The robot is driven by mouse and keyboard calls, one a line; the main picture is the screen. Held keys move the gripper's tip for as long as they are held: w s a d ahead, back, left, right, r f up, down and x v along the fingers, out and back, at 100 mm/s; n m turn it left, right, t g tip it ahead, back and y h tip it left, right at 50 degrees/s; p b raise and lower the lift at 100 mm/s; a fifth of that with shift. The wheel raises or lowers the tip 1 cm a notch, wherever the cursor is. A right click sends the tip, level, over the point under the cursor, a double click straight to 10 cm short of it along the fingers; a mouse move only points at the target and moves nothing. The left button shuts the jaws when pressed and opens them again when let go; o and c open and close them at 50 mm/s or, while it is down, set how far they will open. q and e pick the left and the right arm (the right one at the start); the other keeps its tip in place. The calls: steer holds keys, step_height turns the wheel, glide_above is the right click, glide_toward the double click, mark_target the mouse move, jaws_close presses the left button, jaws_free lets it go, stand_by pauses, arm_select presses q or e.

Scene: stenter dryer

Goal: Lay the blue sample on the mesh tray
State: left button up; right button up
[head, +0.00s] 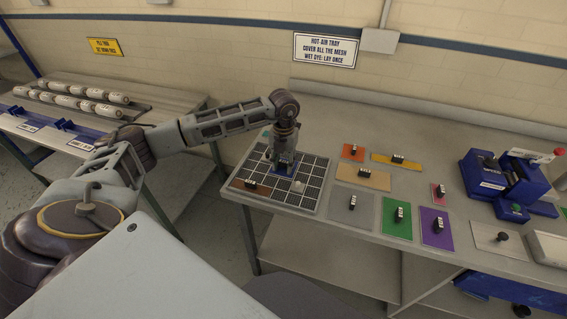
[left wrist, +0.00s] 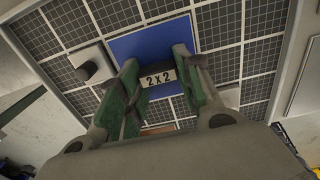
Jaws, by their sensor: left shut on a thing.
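The mesh tray (head: 312,172) is a dark grid with pale lines on the bench, left of the other samples. My left gripper (head: 284,152) points down over its middle and is shut on the block handle, marked 2 x 2, of the blue sample (head: 287,167). In the left wrist view the blue sample (left wrist: 151,44) lies flat and roughly square to the grid of the tray (left wrist: 262,62), between the fingers of the left gripper (left wrist: 157,80). I cannot tell whether it touches the mesh. My right gripper is not in view.
A brown sample (head: 249,186) lies on the tray's front left, and a small pale block (head: 298,187) stands near its front. Orange (head: 353,153), tan (head: 363,177), grey (head: 350,204), green (head: 397,217) and purple (head: 437,228) samples lie to the right. A blue device (head: 505,180) stands farther right.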

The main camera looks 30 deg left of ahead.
arm_select(q)
steer(key=o, duration=1.1)
step_height(320, 180, up, 12)
stand_by(0.5)
stand_by(0.7)
